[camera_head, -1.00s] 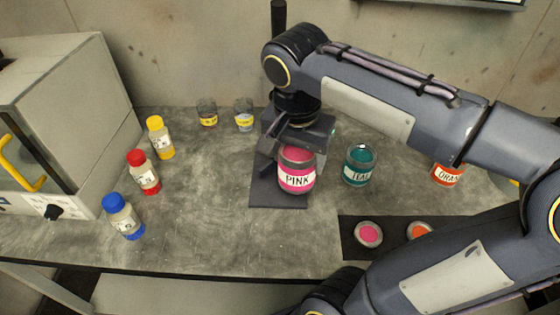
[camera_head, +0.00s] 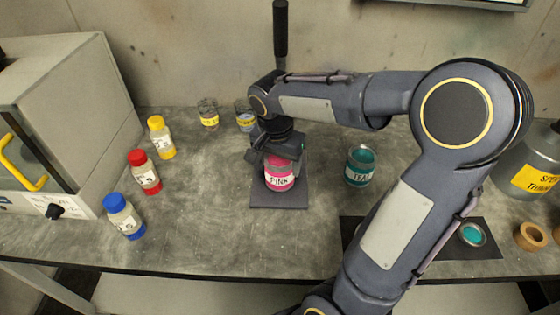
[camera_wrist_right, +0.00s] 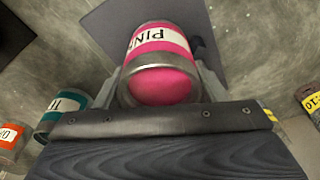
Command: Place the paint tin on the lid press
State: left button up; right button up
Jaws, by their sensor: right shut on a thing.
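The pink paint tin (camera_head: 279,181), labelled PINK, is upright in my right gripper (camera_head: 281,161), which is shut on its sides. It also shows in the right wrist view (camera_wrist_right: 160,42), between the two fingers (camera_wrist_right: 163,82). The lid press has a flat dark base plate (camera_head: 280,201) and an upright black handle (camera_head: 281,35) behind. The tin is over the plate; I cannot tell whether it touches it. My right wrist hides much of the press. My left gripper is not in view.
A teal tin (camera_head: 359,167) stands right of the press. Red (camera_head: 146,176), yellow (camera_head: 161,140) and blue-capped (camera_head: 124,217) bottles stand left, by a grey cabinet (camera_head: 60,110). Two small jars are behind. A dark mat (camera_head: 485,248) lies front right. The front left bench is clear.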

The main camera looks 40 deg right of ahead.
jog(key=shift+f, duration=0.1)
jog(key=shift+f, duration=0.1)
jog(key=o, duration=1.2)
jog(key=shift+o, duration=0.2)
